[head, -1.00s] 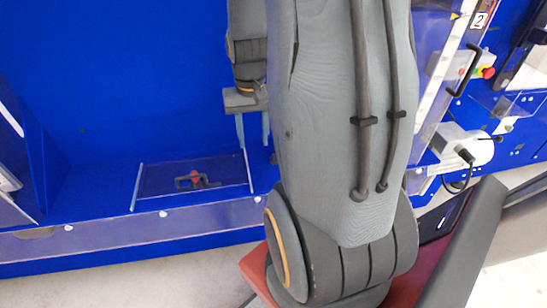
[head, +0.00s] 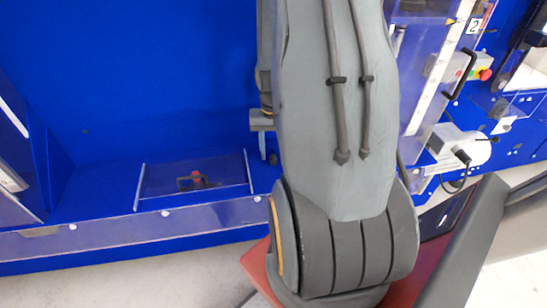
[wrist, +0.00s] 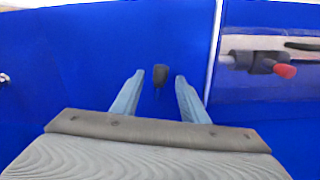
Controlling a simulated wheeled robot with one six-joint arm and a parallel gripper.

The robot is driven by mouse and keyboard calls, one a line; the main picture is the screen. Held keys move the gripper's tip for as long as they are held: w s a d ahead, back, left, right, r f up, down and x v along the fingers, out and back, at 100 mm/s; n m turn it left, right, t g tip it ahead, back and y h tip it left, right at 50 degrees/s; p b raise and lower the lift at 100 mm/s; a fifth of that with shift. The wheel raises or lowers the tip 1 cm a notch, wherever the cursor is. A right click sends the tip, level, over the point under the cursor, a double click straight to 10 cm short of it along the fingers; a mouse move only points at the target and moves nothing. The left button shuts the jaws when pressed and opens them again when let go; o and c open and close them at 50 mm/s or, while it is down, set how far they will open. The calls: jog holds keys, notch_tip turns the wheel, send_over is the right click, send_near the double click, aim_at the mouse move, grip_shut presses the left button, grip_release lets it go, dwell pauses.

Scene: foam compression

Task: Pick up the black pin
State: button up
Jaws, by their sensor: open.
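The black pin (wrist: 160,75) is a small dark piece on the blue surface in the wrist view. It shows between my gripper's two fingertips, near their ends, with a gap on each side. My gripper (wrist: 160,78) is open, with two pale blue fingers, and holds nothing. How high the fingertips are above the pin is hard to tell.
A clear panel (head: 152,191) on the blue bench covers a dark part with a red knob (head: 196,175); this knob is at the right in the wrist view (wrist: 285,71). A clear front ledge (head: 110,235) edges the bench. A white device (head: 460,148) stands at right.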

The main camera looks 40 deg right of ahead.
jog(key=shift+f, duration=0.45)
grip_shut()
